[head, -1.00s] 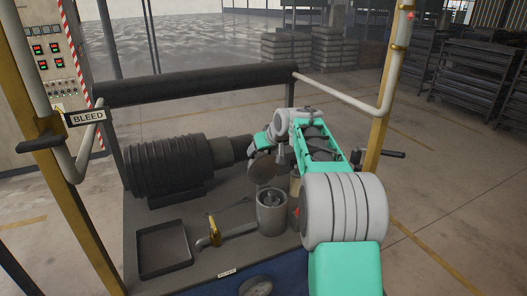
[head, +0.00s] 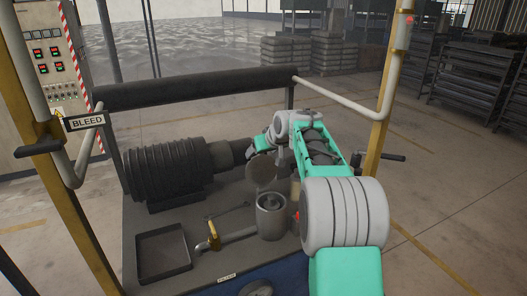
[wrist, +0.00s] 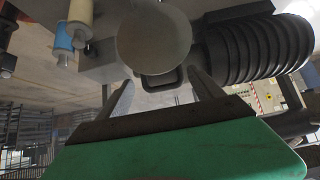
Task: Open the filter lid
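The filter housing (head: 271,219) is an open grey metal cylinder on the bench, its inside showing from above. Its round grey lid (head: 262,172) stands raised at the back of the rim, well off the opening. In the wrist view the lid (wrist: 153,38) is a disc with a loop handle (wrist: 161,80) at its near edge. My gripper (wrist: 164,88) is open, its two fingers spread on either side of the handle; I cannot tell whether they touch it. In the head view, my arm partly hides the gripper and what lies behind it.
A ribbed dark motor (head: 165,172) lies left of the housing. An empty square tray (head: 163,254) and a pipe with a yellow valve handle (head: 213,236) sit at the front left. A horizontal roller bar (head: 190,85) spans the back. Cream (wrist: 80,12) and blue (wrist: 65,38) cylinders stand nearby.

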